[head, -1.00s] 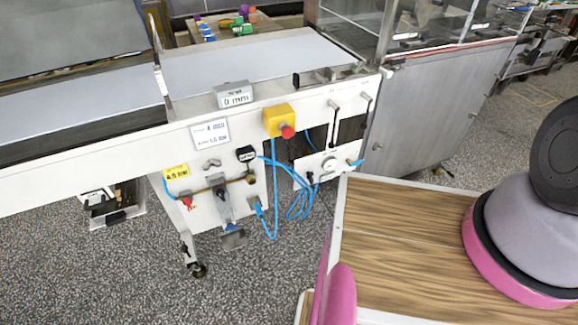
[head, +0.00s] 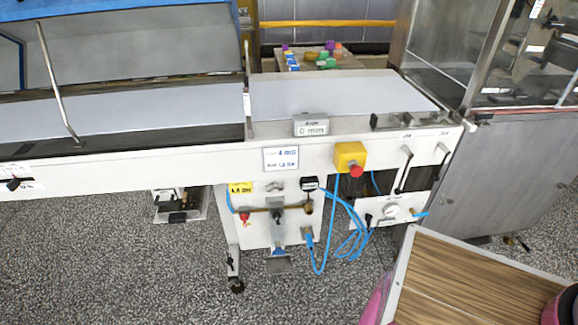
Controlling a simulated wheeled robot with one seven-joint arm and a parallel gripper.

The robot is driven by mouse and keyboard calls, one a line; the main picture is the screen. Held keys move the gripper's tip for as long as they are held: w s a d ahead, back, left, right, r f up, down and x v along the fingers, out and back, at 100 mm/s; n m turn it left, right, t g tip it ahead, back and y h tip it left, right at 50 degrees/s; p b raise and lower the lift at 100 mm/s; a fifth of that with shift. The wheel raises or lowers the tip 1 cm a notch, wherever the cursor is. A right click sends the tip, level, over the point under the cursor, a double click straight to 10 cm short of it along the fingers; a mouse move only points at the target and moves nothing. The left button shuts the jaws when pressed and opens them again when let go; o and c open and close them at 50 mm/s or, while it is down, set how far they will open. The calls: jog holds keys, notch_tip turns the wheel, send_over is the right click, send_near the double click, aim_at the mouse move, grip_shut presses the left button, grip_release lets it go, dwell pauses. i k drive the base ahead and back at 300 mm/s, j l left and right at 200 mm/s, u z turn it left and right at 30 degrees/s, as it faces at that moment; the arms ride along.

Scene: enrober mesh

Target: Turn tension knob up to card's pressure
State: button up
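The machine's white side panel carries a white card (head: 281,158) with two lines of print, too small to read surely. Below it are a yellow label (head: 240,188), a red valve handle (head: 244,218) and a brass pipe with a black-topped fitting (head: 310,184). A round white dial or knob (head: 390,211) sits on a lower white box at the right, with blue hoses beside it. I cannot tell which part is the tension knob. My gripper is not in view.
A yellow box with a red button (head: 351,158) juts from the panel. Blue hoses (head: 325,245) hang below it. A grey display (head: 311,125) stands at the belt edge. My wood-topped base fills the lower right. Speckled floor (head: 120,270) is clear at front left.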

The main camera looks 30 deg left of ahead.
aim_at(368, 218)
jog(key=l+u, duration=0.1)
jog(key=u, duration=0.35)
jog(key=l+u, duration=0.1)
jog(key=u, duration=0.35)
jog(key=i+l+u, duration=0.1)
jog(key=u, duration=0.35)
jog(key=l+u, duration=0.2)
jog(key=l, duration=0.2)
jog(key=k+l+u, duration=0.1)
jog(key=l+u, duration=0.15)
jog(key=l, duration=0.15)
jog(key=k+l+u, duration=0.2)
jog(key=l, duration=0.15)
jog(key=l+u, duration=0.2)
jog(key=l, duration=0.2)
jog(key=k+l+u, duration=0.45)
jog(key=l, duration=0.2)
jog(key=k+l, duration=0.2)
jog(key=l, duration=0.2)
jog(key=k+l, duration=0.25)
jog(key=l, duration=0.2)
jog(key=k+l, duration=0.2)
jog(key=l, duration=0.2)
jog(key=k+l+u, duration=0.1)
jog(key=l, duration=0.35)
jog(key=j+u, duration=0.2)
jog(key=j, duration=0.75)
jog(key=i, duration=0.05)
